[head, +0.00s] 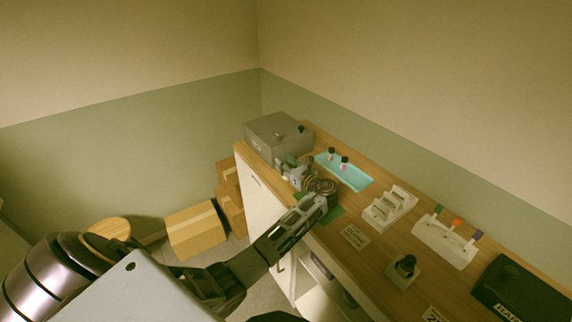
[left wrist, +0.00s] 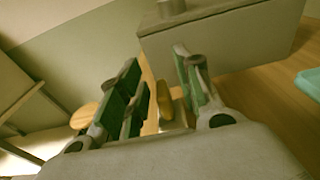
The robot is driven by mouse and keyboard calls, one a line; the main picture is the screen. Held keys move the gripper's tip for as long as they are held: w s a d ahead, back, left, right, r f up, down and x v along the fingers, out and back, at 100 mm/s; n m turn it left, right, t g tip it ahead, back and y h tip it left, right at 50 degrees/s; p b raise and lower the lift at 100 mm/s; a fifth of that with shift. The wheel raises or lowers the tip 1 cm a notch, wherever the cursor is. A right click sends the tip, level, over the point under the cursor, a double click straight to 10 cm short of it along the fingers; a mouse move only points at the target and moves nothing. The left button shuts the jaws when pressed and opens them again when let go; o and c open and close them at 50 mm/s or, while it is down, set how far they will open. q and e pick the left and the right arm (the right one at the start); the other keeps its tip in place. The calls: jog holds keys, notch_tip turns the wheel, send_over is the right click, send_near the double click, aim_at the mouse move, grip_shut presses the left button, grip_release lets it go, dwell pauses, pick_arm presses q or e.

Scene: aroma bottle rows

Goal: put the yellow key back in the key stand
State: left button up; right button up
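The key stand (head: 440,244) is a white block on the right part of the desk, holding a green, an orange and a purple-headed key; no yellow key shows in it. My left gripper (head: 289,165) is by the grey box at the desk's far left end, well away from the stand. In the left wrist view its green-padded fingers (left wrist: 160,95) are apart. A small ochre-yellow rounded shape (left wrist: 164,100) shows in the gap between them; I cannot tell whether it is the yellow key, nor whether a finger touches it. My right gripper is out of view.
The grey box (head: 275,136) stands just beyond my left gripper. A teal tray (head: 352,181) with two small bottles, a white stepped rack (head: 386,214), a dark bottle (head: 405,265) on a base and a black case (head: 518,296) occupy the desk. Cardboard boxes (head: 195,230) lie on the floor.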

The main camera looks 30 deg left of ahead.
pick_arm(q)
jog(key=shift+d, duration=0.1)
jog(key=v, duration=1.1)
jog(key=shift+s+d, duration=0.25)
jog(key=shift+d, duration=0.05)
jog(key=shift+s, duration=0.15)
dwell(0.9)
